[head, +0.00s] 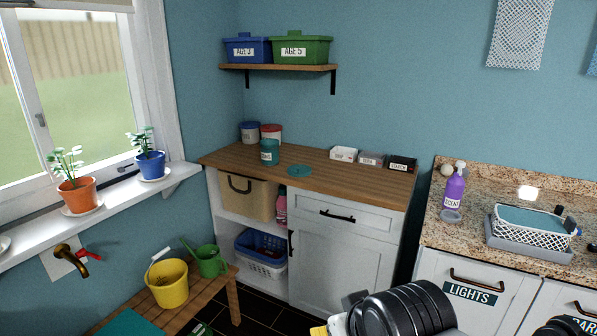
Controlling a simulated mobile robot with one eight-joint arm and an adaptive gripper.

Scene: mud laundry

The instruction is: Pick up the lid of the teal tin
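The teal tin (270,152) stands upright on the wooden counter top, in front of a blue canister and a red canister. A flat round teal lid (299,170) lies on the wood to the right of the tin, apart from it. Dark rounded parts, which look like my arm, fill the bottom edge right of the middle, well in front of the counter. I cannot make out my gripper's fingers in this view. Nothing touches the lid.
Three small labelled boxes (372,159) stand at the counter's back right. The wooden counter (340,177) is clear around the lid. A shelf (280,68) with two bins hangs above. A low bench (205,300) with a yellow bucket (167,284) stands at front left.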

